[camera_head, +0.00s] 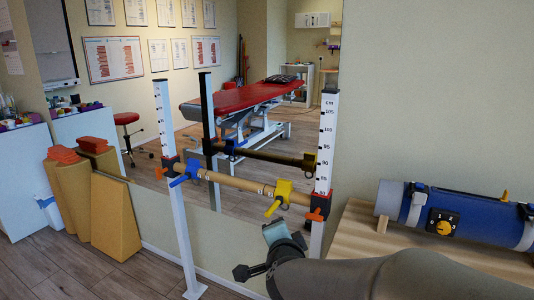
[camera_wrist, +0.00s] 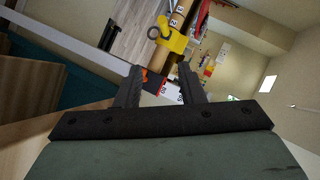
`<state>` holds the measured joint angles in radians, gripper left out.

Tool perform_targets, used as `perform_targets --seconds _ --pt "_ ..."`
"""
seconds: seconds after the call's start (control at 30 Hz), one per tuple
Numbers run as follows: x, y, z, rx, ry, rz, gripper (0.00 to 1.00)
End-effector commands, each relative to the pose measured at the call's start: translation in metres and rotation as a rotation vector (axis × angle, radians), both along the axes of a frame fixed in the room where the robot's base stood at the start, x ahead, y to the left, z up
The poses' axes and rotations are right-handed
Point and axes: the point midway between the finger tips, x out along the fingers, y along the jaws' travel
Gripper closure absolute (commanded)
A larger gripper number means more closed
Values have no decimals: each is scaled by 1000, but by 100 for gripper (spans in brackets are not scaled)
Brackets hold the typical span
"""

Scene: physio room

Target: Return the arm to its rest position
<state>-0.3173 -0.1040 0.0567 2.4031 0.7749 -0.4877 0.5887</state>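My arm reaches in from the lower right of the head view, its grey forearm (camera_head: 400,276) lying low across the picture. My gripper (camera_wrist: 159,82) shows two dark fingers standing apart in the wrist view, with nothing held between them. Behind the fingers are a yellow clamp (camera_wrist: 172,40) and part of a white scale post. In the head view the arm's end is in front of the foot of the right scale post (camera_head: 327,140), below the wooden bar (camera_head: 232,183). Whether it touches the post cannot be told.
The bar spans two upright posts, with a blue clamp (camera_head: 186,171) and a yellow clamp (camera_head: 279,196). A blue cylinder device (camera_head: 478,215) lies on a wooden bench (camera_head: 366,240) at right. Tan foam blocks (camera_head: 115,215) stand at left. Floor shows between blocks and posts.

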Motion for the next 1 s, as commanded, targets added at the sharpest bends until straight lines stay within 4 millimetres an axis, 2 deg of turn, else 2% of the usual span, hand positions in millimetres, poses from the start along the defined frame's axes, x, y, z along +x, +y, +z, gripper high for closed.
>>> perform_targets --seconds 0.03,0.17,0.27,0.4,0.5,0.6,0.73,1.0 --pt "-10 -1 36 -66 70 84 65" --pt "-50 -4 56 -264 280 334 65" --pt "-92 -17 71 -414 453 520 65" --pt "-157 -49 95 -591 699 754 65" --pt "-198 -72 110 -673 851 881 65" --pt "-227 -89 120 -720 959 966 65" --pt "-244 -99 124 -742 1024 1016 65" --pt "-246 -100 121 -744 1033 1022 65"
